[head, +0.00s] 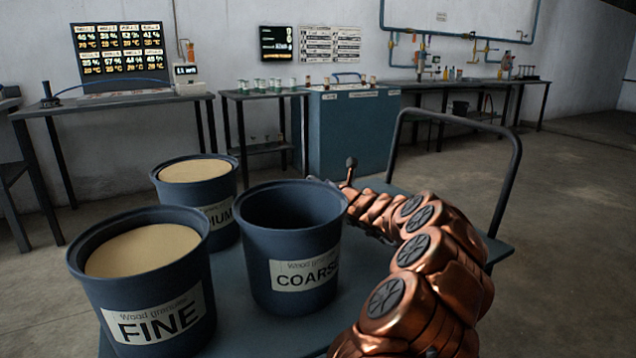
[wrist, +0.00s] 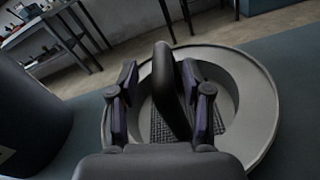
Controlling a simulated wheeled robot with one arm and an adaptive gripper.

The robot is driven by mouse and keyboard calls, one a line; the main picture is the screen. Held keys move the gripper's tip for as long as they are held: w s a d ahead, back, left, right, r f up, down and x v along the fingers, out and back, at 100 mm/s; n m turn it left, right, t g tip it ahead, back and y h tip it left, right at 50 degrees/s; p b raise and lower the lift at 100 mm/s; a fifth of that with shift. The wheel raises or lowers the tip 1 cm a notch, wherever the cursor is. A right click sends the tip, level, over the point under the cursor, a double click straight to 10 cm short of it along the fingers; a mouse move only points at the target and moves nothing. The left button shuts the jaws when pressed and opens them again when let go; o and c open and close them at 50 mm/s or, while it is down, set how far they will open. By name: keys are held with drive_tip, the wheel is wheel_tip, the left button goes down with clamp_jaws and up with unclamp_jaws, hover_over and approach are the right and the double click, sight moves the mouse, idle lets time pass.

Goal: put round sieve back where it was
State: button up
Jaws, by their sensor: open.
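The round sieve (wrist: 262,95) shows in the wrist view as a wide grey ring with dark mesh inside. It appears to rest on the blue-grey cart top. A dark handle (wrist: 168,85) rises over the mesh. My gripper (wrist: 161,108) is open, with one finger on each side of this handle; I cannot tell whether they touch it. In the head view my copper arm hides most of the sieve area, and a dark knob on a thin stem (head: 351,163) stands behind the coarse bucket.
On the cart (head: 262,335) stand the coarse bucket (head: 285,250), looking empty inside, the filled fine bucket (head: 150,290) and the filled medium bucket (head: 205,190). A bucket (wrist: 32,125) stands left of the sieve. The cart's handle (head: 519,165) rises at the right. Benches line the back wall.

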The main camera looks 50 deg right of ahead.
drive_tip(key=p+v, duration=0.1)
drive_tip(key=v, duration=0.6)
drive_tip(key=shift+s+p, duration=0.15)
drive_tip(key=shift+p, duration=0.15)
drive_tip(key=shift+v, duration=0.8)
